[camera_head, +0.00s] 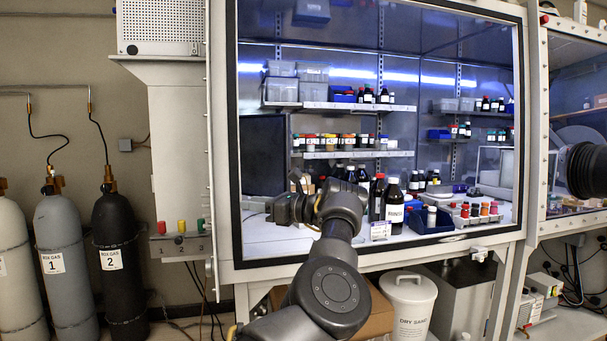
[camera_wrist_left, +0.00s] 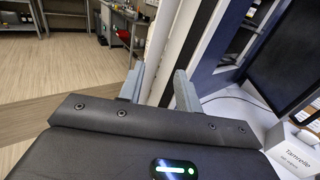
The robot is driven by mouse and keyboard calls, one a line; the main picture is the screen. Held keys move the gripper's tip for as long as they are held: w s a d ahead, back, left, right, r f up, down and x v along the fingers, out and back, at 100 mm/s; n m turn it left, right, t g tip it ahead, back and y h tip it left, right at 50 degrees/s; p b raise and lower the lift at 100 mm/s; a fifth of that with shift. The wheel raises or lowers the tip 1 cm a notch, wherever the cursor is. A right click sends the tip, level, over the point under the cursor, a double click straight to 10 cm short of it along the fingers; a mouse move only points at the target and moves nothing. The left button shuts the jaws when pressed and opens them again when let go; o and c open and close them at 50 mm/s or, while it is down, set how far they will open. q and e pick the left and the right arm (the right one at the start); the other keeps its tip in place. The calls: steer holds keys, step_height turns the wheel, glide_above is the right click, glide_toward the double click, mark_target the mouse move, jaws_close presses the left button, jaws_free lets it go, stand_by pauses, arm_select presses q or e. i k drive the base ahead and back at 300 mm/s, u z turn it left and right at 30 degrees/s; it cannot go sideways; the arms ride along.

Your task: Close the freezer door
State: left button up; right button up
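No freezer door can be told with certainty. A dark upright panel (camera_head: 262,155) stands at the left behind the glove box window; I cannot tell whether it is the freezer door. A dark panel also shows at the right of the left wrist view (camera_wrist_left: 288,60). My left gripper (camera_head: 280,208) is in front of the window's lower left part, pointing left. In the left wrist view its two grey fingers (camera_wrist_left: 158,88) stand apart with nothing held between them; a pale frame edge shows beyond the gap. My right gripper is not in view.
The glove box frame (camera_head: 222,130) surrounds shelves of bottles and bins. Gas cylinders (camera_head: 65,260) stand at the left. A white bucket (camera_head: 410,305) is below the box. A black round port (camera_head: 587,170) is at the right. In the left wrist view, open wooden floor (camera_wrist_left: 75,65) lies left.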

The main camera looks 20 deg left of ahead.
mark_target(264, 139)
steer(key=i, duration=1.45)
